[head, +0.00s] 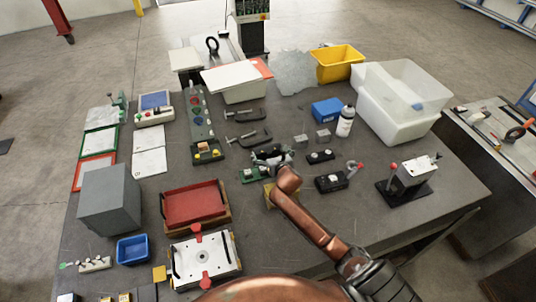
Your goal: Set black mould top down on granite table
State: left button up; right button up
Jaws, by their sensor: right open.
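My right gripper (270,155) is over the middle of the dark grey table (350,235), at the end of my copper-coloured arm. Its jaws are open. A green-based part (255,173) lies just below and left of it, partly hidden. Just right of the gripper is a small black block (320,156) with a light spot on top, lying on the table. A larger black block (331,183) with light spots lies nearer, beside a red-tipped part. I cannot tell for certain which black piece is the mould top. My left gripper is not in view.
A yellowish block (270,194) is partly behind my right arm. Two small grey blocks (323,135), a blue box (327,110) and a white bottle (346,121) stand behind. A red tray (193,204) and grey box (109,197) are left; a toggle-clamp fixture (410,175) is right.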

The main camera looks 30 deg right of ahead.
jog(key=x, duration=0.2)
jog(key=shift+w+d+f, duration=0.1)
jog(key=shift+w+f, duration=0.1)
jog(key=shift+w, duration=0.1)
jog(key=c, duration=1.7)
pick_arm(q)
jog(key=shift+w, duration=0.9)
pick_arm(e)
jog(key=shift+o, duration=0.2)
jog(key=shift+r, duration=0.2)
